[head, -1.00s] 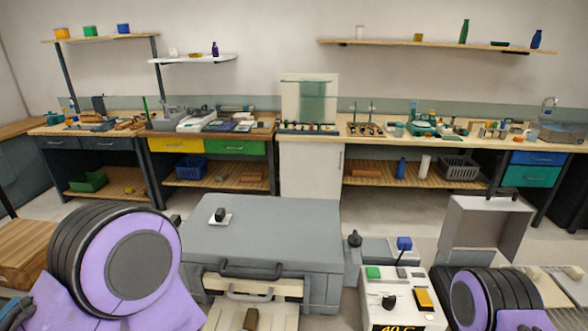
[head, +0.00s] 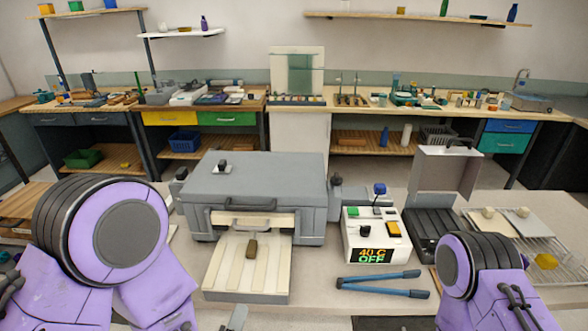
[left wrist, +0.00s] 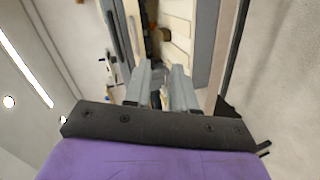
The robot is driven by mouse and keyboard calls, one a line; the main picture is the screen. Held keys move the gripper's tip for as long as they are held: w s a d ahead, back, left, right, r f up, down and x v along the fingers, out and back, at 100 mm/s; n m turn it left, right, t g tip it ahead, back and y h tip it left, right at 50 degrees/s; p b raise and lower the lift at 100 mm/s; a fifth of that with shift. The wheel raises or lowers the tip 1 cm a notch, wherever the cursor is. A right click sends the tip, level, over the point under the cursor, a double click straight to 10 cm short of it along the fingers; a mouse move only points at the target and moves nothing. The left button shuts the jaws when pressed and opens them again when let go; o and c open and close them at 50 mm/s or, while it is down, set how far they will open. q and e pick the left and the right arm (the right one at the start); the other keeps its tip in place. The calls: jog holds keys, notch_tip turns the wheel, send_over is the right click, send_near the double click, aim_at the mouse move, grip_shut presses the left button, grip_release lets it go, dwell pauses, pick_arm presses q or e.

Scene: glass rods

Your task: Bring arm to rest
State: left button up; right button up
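My left arm, purple and black, comes in at the lower left of the head view. Its gripper (head: 237,317) shows only as a grey piece at the bottom edge. In the left wrist view its two grey fingers (left wrist: 163,82) stand apart with nothing seen held between them. My right arm's purple and black links fill the lower right of the head view; its gripper is out of view. In front of me is a grey case-like oven (head: 255,180) with a pale ribbed tray (head: 225,270) out in front, bearing a small brown block (head: 251,248).
A white control box (head: 360,225) reads "40 C OFF". A blue-handled tool (head: 385,283) lies before it. A black ribbed unit with a raised grey lid (head: 445,170) and a wire rack (head: 545,250) are at right. A workbench (head: 370,108) runs along the back wall.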

pick_arm(q)
jog(key=s+a+f+m+g+y+b, duration=0.1)
jog(key=s+a+f+m+g+b, duration=0.1)
jog(key=s+a+f, duration=0.4)
jog(key=s+a+f+m+g+y+b, duration=0.2)
jog(key=s+a+f+g+b, duration=0.3)
jog(key=f, duration=1.1)
jog(key=s+a+f+m+g+y+b, duration=0.1)
jog(key=s+a+f+m+g+b, duration=0.2)
jog(key=s+a+f, duration=0.4)
notch_tip(320, 180, down, 4)
jog(key=shift+a+r+g+y+b, duration=0.15)
jog(key=shift+g+y+b, duration=0.15)
jog(key=shift+g+b, duration=0.55)
